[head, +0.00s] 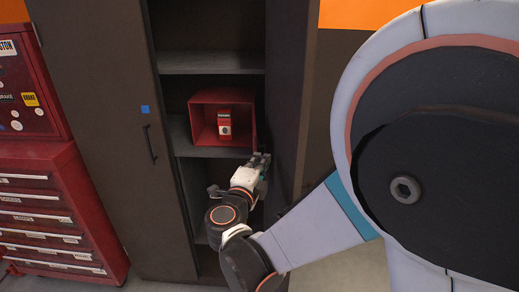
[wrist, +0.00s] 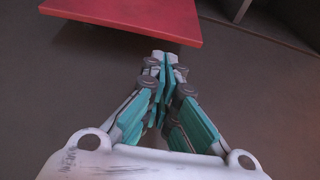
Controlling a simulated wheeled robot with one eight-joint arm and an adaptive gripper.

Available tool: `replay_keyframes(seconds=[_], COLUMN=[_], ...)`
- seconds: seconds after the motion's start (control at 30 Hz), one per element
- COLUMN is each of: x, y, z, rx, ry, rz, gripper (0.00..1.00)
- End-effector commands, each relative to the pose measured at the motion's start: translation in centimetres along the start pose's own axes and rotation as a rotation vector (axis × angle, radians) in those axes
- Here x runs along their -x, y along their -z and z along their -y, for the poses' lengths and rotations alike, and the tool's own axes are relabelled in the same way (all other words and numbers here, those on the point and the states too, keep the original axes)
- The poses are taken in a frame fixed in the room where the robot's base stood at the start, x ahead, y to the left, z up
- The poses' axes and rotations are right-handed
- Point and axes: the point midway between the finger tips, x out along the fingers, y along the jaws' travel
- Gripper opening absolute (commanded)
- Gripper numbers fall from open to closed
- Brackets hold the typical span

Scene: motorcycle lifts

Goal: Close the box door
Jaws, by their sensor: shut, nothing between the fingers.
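A red box (head: 203,124) stands on a cabinet shelf in the head view, its front open towards me. A small red item with a pale label (head: 224,125) is inside it. I cannot clearly tell the box door from the box's right side in the head view. My gripper (head: 262,160) is in front of the shelf, just below and right of the box's lower right corner. In the wrist view my gripper (wrist: 165,62) has its teal fingers together with nothing between them. A flat red panel (wrist: 125,20) lies just beyond the fingertips at upper left; contact cannot be told.
The box is inside a dark tall cabinet with grey shelves (head: 210,62). Its left door (head: 105,110) has a handle and a blue square; a dark panel (head: 291,90) stands close on the right. A red drawer chest (head: 45,215) stands at the left.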

Motion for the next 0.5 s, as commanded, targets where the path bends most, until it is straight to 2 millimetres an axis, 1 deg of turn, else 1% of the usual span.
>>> replay_keyframes(seconds=[0.03,0.2,0.33,0.5], x=[-1.0,-3.2,-4.0,-4.3], y=[0.1,0.0,0.0,0.0], z=[-0.2,-0.1,-0.1,0.0], rx=[0.0,0.0,0.0,0.0], ry=[0.0,0.0,0.0,0.0], rz=[-0.004,-0.002,0.0,0.0], gripper=[0.0,0.0,0.0,0.0])
